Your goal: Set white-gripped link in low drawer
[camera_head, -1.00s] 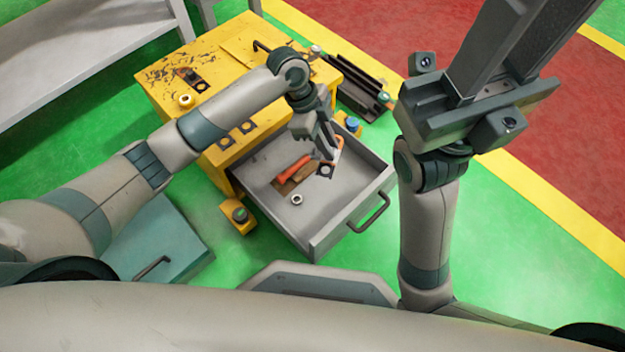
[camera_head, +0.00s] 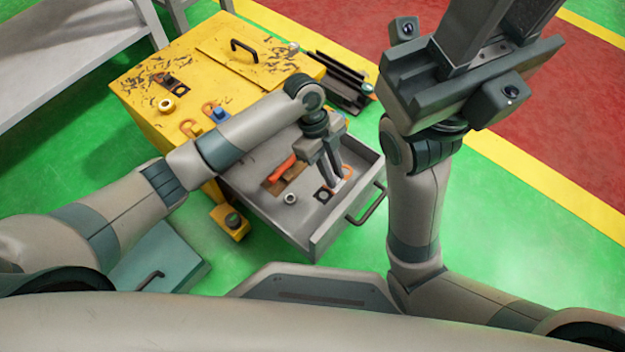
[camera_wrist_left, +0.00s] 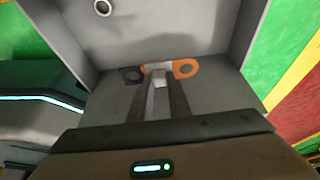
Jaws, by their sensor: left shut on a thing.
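The link shows an orange ring end, a white middle and a dark end with a hole in the left wrist view (camera_wrist_left: 185,68). In the head view its dark end (camera_head: 323,195) shows just beside the fingers. My left gripper (camera_head: 337,184) is shut on the white middle, pointing down inside the open grey drawer (camera_head: 262,202), near its front right part. The link is low over the drawer floor; I cannot tell whether it touches. My right gripper (camera_head: 470,45) is raised at the upper right, its fingertips cut off by the picture edge.
The drawer also holds a metal ring (camera_head: 290,198) and an orange tool (camera_head: 283,168). The yellow cabinet (camera_head: 140,90) carries small parts, including a yellow ring (camera_head: 166,106). The drawer handle (camera_head: 367,205) sticks out in front. A yellow button box (camera_head: 230,222) stands beside the drawer.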

